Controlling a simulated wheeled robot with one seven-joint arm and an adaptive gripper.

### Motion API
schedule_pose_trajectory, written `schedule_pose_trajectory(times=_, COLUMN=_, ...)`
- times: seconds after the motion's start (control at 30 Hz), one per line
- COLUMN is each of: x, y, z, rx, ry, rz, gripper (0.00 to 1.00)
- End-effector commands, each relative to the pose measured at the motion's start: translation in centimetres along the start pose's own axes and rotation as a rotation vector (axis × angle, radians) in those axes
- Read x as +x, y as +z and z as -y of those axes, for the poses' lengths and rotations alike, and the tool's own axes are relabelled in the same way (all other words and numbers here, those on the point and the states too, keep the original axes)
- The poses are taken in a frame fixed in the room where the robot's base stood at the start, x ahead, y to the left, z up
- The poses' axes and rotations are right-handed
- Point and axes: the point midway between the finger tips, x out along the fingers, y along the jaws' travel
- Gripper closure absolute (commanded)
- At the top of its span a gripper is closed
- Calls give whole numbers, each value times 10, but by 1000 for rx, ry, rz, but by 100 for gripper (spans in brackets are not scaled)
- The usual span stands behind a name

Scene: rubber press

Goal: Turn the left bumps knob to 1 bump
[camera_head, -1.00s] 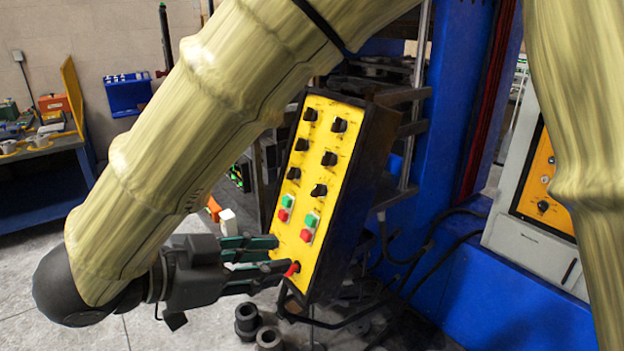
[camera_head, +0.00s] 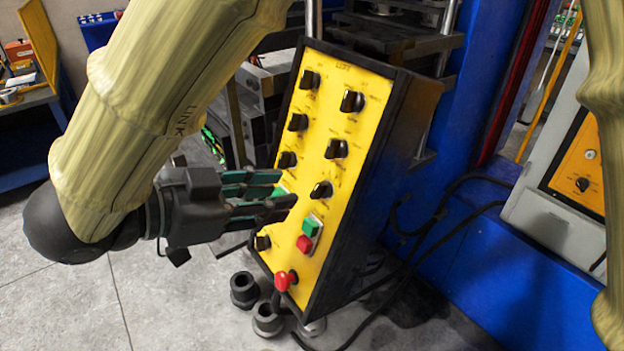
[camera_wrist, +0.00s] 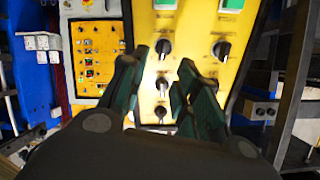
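A yellow control panel (camera_head: 318,130) on a black box carries two columns of black knobs, with green and red buttons below. The word LEFT shows at its top; the small labels are too blurred to tell which is the bumps knob. The left column has knobs at the top (camera_head: 309,79), middle (camera_head: 298,121) and bottom (camera_head: 287,160). My gripper (camera_head: 288,197) is in front of the panel's left edge, below these knobs, hiding some buttons. In the wrist view my gripper (camera_wrist: 164,62) is open and empty, with the panel's knobs (camera_wrist: 162,84) between and beyond its fingers. Contact cannot be told.
A red stop button (camera_head: 283,281) and a black knob (camera_head: 262,243) sit low on the panel. Black cables (camera_head: 440,205) hang at its right, before a blue machine frame (camera_head: 450,250). Dark round weights (camera_head: 245,290) stand on the floor below. An orange panel (camera_head: 580,165) is at right.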

Motion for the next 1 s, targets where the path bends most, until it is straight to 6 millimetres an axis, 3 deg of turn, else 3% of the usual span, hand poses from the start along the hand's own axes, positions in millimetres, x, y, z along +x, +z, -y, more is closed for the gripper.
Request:
schedule_pose_trajectory(times=0.2, x=44, y=2, z=8, rx=-8, ry=9, rz=6, gripper=69)
schedule_pose_trajectory(times=0.5, x=82, y=3, z=9, rx=-8, ry=7, rz=5, gripper=69)
schedule_pose_trajectory(times=0.97, x=92, y=4, z=9, rx=-8, ry=6, rz=5, gripper=69)
schedule_pose_trajectory(times=1.0, x=92, y=4, z=9, rx=-8, ry=6, rz=5, gripper=76)
